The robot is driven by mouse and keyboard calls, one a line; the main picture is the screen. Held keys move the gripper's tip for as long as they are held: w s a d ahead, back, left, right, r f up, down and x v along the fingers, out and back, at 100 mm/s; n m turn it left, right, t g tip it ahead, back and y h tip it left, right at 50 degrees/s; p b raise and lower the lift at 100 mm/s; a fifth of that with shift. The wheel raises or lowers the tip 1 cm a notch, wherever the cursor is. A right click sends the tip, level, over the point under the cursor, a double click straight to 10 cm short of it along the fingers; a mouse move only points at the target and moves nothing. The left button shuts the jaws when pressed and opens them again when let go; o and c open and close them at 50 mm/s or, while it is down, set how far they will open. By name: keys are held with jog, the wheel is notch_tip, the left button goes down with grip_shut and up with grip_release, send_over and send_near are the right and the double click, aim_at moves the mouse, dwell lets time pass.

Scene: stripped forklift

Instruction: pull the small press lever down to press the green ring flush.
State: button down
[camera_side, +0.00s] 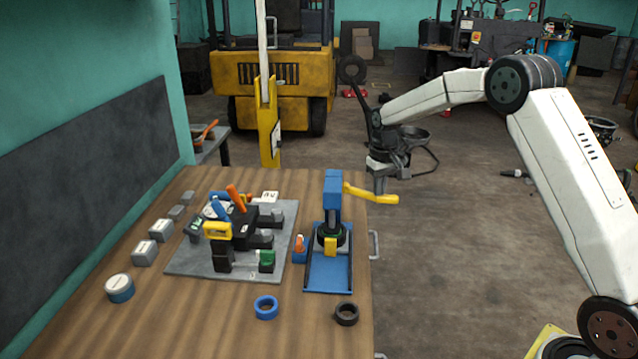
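The small press (333,190) is blue and stands upright on a blue base tray (329,273) at the right side of the table. Its yellow lever (361,192) sticks out to the right and slopes slightly down to a thicker end.
A grey fixture plate (190,266) with several coloured clamps and levers lies left of the press. A blue ring (266,307) and a black ring (346,314) lie in front. The table's right edge has metal handles (375,245); beyond it is open floor. A yellow forklift (235,72) stands behind.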

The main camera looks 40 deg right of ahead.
jog(key=shift+s, duration=0.1)
notch_tip(320, 180, up, 10)
jog(key=shift+r, duration=0.2)
dwell(1.2)
jog(key=shift+r, duration=0.15)
dwell(0.4)
jog(key=shift+r, duration=2.35)
jog(key=s+a+f+n+t, duration=0.1)
jog(key=s+a+f, duration=0.7)
jog(key=s, duration=0.4)
jog(key=s+a+f+n+t, duration=0.1)
jog(key=s+a+f+n, duration=0.1)
jog(key=s+a+f, duration=0.6)
jog(key=s, duration=0.4)
jog(key=shift+f+t, duration=0.3)
jog(key=shift+f, duration=0.05)
jog(key=shift+w, duration=0.1)
